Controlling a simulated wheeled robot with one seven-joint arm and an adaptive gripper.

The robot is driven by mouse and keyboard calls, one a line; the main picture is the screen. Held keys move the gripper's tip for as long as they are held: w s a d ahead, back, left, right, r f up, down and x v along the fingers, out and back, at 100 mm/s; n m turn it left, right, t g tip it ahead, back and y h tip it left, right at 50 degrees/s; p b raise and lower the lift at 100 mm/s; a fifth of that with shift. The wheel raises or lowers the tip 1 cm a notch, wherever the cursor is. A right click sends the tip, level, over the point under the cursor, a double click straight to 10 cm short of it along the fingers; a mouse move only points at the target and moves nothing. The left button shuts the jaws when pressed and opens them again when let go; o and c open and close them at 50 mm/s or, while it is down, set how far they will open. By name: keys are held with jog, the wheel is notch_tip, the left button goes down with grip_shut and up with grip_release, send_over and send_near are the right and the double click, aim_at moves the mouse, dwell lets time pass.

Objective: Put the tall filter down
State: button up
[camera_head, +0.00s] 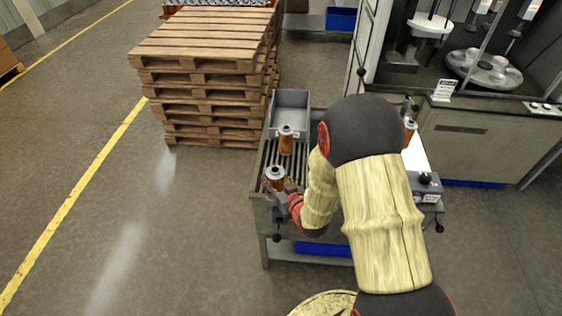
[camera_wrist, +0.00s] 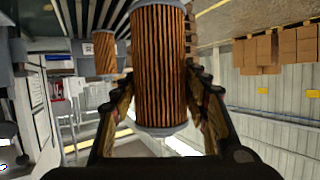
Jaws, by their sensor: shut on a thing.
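My gripper (camera_wrist: 160,105) is shut on an orange-brown pleated filter with grey end caps (camera_wrist: 159,65), which shows large between the fingers in the wrist view. In the head view this held filter (camera_head: 275,177) is at the near left of the slatted bench (camera_head: 261,204). I cannot tell whether its base touches the slats. Another filter (camera_head: 286,139) stands upright further back on the bench. It also shows in the wrist view (camera_wrist: 105,57), left of the held one. A third filter (camera_head: 410,130) is at the right, partly hidden by my arm.
A grey metal bin (camera_head: 291,98) sits at the back of the bench. A small grey box with a black knob (camera_head: 427,188) is at the right. Stacked pallets (camera_head: 205,50) stand behind left, and a machine cabinet (camera_head: 470,140) behind right. Floor at left is clear.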

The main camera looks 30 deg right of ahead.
jog(key=s+d+r+h+p, duration=0.1)
jog(key=d+r, duration=0.2)
jog(key=d, duration=0.2)
jog(key=s+d+r, duration=0.1)
jog(key=d+r, duration=0.3)
jog(key=d, duration=0.2)
jog(key=shift+w+a+f+b, duration=0.3)
jog(key=shift+w+f+b, duration=0.15)
jog(key=shift+w+f, duration=1.75)
jog(key=shift+w+a+f+b, duration=0.3)
jog(key=shift+w+f+b, duration=0.2)
jog(key=shift+w+f, duration=1.75)
jog(key=shift+w+a+f+b, duration=0.3)
jog(key=shift+w+f+b, duration=0.15)
jog(key=shift+w+f, duration=1.75)
jog(key=shift+f, duration=0.15)
jog(key=o, duration=1.2)
